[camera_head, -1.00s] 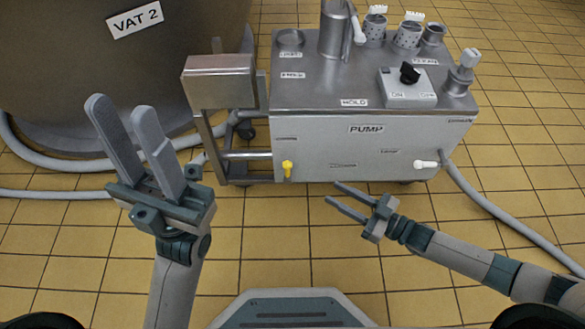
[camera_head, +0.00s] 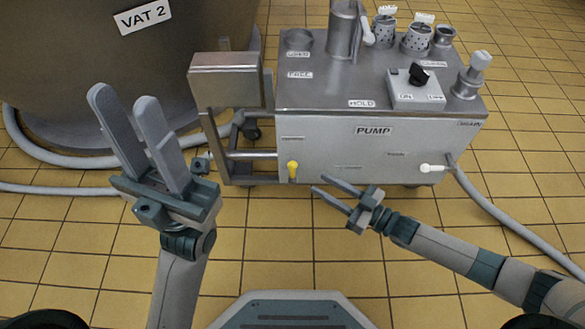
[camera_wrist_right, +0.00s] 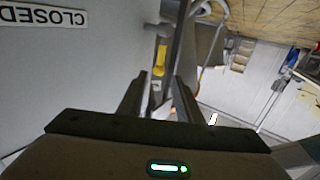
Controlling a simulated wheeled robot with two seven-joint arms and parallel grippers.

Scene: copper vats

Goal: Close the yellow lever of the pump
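The yellow lever (camera_head: 292,171) hangs down on the lower left of the front face of the metal pump (camera_head: 350,146). It also shows in the right wrist view (camera_wrist_right: 160,60), just beyond the fingers. My right gripper (camera_head: 319,186) is open and empty, its fingertips a little right of and below the lever, apart from it. It also shows in the right wrist view (camera_wrist_right: 160,95). My left gripper (camera_head: 118,97) is open and empty, raised to the left of the pump in front of the vat.
A white lever (camera_head: 430,168) sits at the front face's lower right, beside a grey hose (camera_head: 500,216). A switch box (camera_head: 416,90) is on the pump's top. The "VAT 2" vat (camera_head: 60,60) stands at left. The tiled floor (camera_head: 280,240) before the pump is clear.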

